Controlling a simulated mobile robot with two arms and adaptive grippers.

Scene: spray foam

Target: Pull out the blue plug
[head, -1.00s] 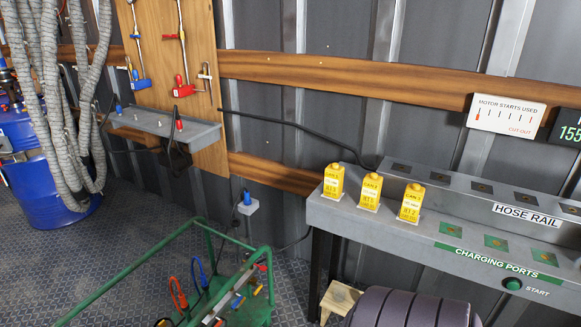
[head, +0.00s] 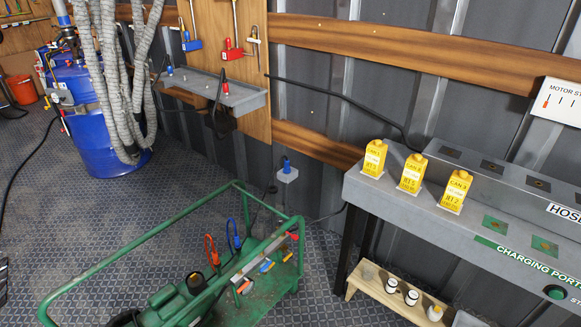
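A blue plug (head: 286,162) stands in a small pale wall box (head: 287,175), low on the wall behind the green cart. A dark cable hangs beside the box. Another blue plug (head: 169,66) stands at the left part of the grey wall shelf (head: 245,100). I cannot tell which of the two is the task's plug. A red plug (head: 225,87) with a dark cable is on the same shelf. Neither of my grippers shows in the head view.
A green wheeled cart (head: 165,229) with a tubular frame stands on the floor in front. A grey bench (head: 352,185) with yellow cans (head: 411,173) is at right, with a wooden stool (head: 368,278) below it. A blue drum (head: 88,135) with grey hoses is at left. Floor between drum and cart is clear.

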